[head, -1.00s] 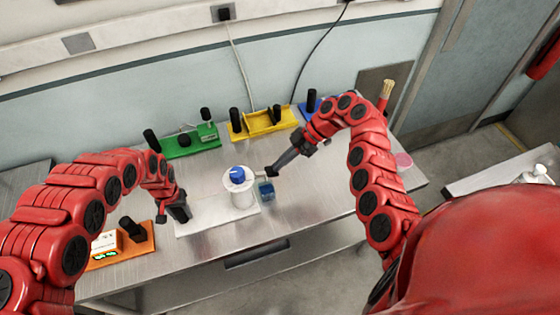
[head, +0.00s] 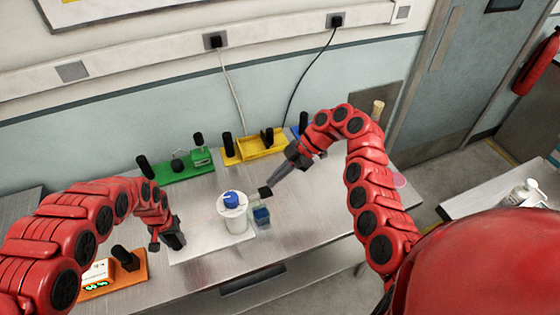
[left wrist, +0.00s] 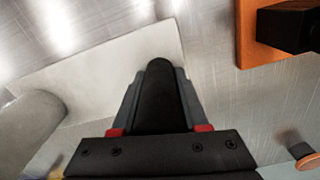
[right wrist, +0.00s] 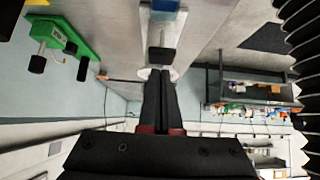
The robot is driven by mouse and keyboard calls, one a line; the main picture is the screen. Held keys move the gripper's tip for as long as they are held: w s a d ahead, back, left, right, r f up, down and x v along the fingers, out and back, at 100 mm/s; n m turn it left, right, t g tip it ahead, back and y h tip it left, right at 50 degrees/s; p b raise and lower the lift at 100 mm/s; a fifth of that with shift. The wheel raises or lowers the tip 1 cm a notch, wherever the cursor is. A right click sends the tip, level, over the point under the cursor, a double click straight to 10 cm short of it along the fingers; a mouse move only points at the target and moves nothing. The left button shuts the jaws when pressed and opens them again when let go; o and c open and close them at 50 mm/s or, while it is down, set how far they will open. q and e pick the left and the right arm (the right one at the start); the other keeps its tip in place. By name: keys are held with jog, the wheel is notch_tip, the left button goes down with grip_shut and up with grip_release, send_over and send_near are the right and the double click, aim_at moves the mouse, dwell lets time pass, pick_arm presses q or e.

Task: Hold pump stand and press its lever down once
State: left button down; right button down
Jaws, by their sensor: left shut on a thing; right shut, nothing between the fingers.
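The pump stand is a white cylinder (head: 235,217) with a blue knob (head: 231,198) on top, upright on a flat white base plate (head: 190,255). My left gripper (head: 176,240) is at the left end of the plate. In the left wrist view its fingers are shut on a black upright grip (left wrist: 159,95) that rises from the plate. My right gripper (head: 265,193) is shut and empty, just right of the knob and above a small blue block (head: 261,215). I cannot tell whether it touches the stand. The lever is not clear in the head view.
An orange module (head: 125,272) with a black post stands at the left front. Green (head: 185,171) and yellow (head: 250,152) modules stand at the back, and a blue one is partly behind my right arm.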

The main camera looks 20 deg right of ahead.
aim_at(172, 236)
jog(key=v, duration=1.1)
jog(key=shift+r, duration=0.25)
jog(key=shift+a, duration=0.1)
pick_arm(q)
jog(key=shift+c, duration=1.7)
grip_release()
jog(key=shift+r, duration=0.1)
pick_arm(e)
jog(key=shift+r, duration=0.1)
pick_arm(q)
notch_tip(172, 236, up, 3)
jog(key=p, duration=0.3)
notch_tip(172, 236, up, 2)
jog(key=shift+p, duration=0.7)
jog(key=shift+r, duration=1.15)
pick_arm(e)
notch_tip(172, 236, up, 4)
